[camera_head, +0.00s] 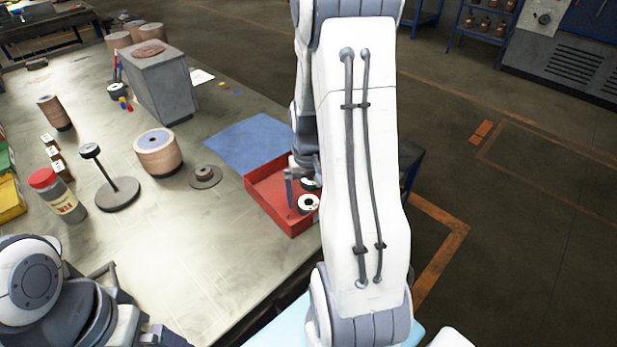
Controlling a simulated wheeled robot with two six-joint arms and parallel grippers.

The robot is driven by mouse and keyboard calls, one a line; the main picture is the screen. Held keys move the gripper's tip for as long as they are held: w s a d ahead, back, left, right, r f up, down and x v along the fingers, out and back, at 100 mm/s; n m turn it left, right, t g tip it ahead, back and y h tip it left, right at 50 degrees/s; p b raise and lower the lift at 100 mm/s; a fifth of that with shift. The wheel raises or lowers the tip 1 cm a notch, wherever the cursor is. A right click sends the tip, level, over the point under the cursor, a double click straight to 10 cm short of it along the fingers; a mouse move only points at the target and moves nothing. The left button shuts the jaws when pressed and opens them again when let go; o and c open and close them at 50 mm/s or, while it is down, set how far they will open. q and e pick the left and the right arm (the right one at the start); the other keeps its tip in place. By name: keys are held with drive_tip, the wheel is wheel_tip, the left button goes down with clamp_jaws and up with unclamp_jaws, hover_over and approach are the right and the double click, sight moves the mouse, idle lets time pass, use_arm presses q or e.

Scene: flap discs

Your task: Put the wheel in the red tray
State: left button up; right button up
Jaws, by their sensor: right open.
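The red tray (283,218) lies at the right edge of the table, partly hidden by my right arm. Two small dark wheels with pale faces are in it: one wheel (308,203) near its front right, another (310,184) just behind, partly covered. My right gripper (302,178) is over the tray, pointing down, open, close above the rear wheel; I cannot tell whether it touches. A similar wheel (90,150) sits on top of a post with a round base. My left arm shows at the lower left; its jaws are not visible.
A blue mat (250,144) lies behind the tray. A flat brown disc (205,176) and a large flap drum (158,153) stand left of it. A red-lidded jar (57,195) and a grey box (156,85) are farther left. The table's front middle is clear.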

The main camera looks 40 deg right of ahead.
sight(309, 202)
wheel_tip(309, 202, up, 10)
drive_tip(key=shift+r+p, duration=0.25)
drive_tip(key=shift+p, duration=0.05)
idle(0.5)
wheel_tip(309, 202, down, 13)
drive_tip(key=shift+f+b, duration=0.1)
drive_tip(key=shift+b, duration=0.55)
wheel_tip(309, 202, up, 5)
drive_tip(key=p, duration=0.4)
drive_tip(key=shift+f, duration=0.2)
drive_tip(key=shift+f, duration=0.1)
